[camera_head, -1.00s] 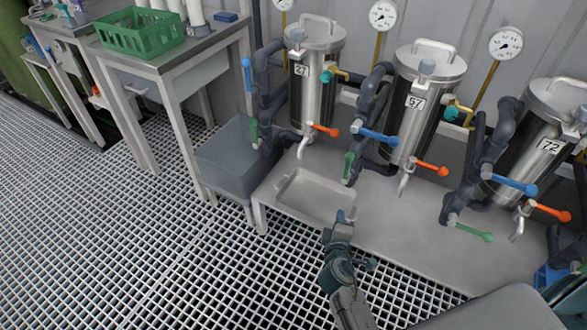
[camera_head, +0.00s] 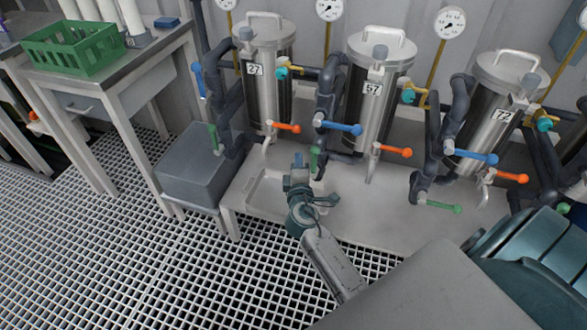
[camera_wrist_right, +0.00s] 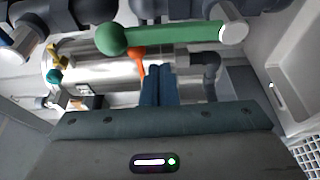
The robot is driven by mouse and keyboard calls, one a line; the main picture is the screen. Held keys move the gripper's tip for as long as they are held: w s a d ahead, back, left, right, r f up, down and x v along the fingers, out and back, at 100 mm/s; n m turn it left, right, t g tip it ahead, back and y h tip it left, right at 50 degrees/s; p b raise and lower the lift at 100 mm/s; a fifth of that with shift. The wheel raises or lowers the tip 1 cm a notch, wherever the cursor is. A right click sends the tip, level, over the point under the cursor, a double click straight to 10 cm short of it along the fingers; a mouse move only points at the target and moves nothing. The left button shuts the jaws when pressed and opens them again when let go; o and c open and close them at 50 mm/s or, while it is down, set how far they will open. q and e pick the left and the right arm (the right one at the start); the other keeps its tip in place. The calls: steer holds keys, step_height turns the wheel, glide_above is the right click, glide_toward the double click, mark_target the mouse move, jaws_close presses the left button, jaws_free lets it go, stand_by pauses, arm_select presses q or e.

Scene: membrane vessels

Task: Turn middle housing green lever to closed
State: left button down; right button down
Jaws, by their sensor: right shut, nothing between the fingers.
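The middle housing (camera_head: 370,100) is a steel vessel labelled 57. Its green lever (camera_head: 317,160) hangs downward on the dark pipe at its left side. In the right wrist view the green lever (camera_wrist_right: 175,35) lies across the top, ball end at left and pivot at right. My right gripper (camera_head: 297,163) is just left of the lever in the head view, its fingers together and empty. In the wrist view the shut fingertips (camera_wrist_right: 158,72) lie below the lever; I cannot tell whether they touch it. My left gripper is not in view.
Blue (camera_head: 340,128) and orange levers (camera_head: 395,151) stick out by the middle housing. A grey bin (camera_head: 195,175) is at left.

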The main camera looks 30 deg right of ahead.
mark_target(314, 163)
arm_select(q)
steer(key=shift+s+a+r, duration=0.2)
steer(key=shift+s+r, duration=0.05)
arm_select(e)
steer(key=shift+s+d+r, duration=0.1)
steer(key=shift+s+d, duration=0.65)
steer(key=shift+s, duration=0.25)
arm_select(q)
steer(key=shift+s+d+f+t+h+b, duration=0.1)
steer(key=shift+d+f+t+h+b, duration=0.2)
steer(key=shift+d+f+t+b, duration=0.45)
arm_select(e)
steer(key=shift+s+d+m, duration=0.1)
steer(key=shift+d+m, duration=0.05)
steer(key=shift+m, duration=0.15)
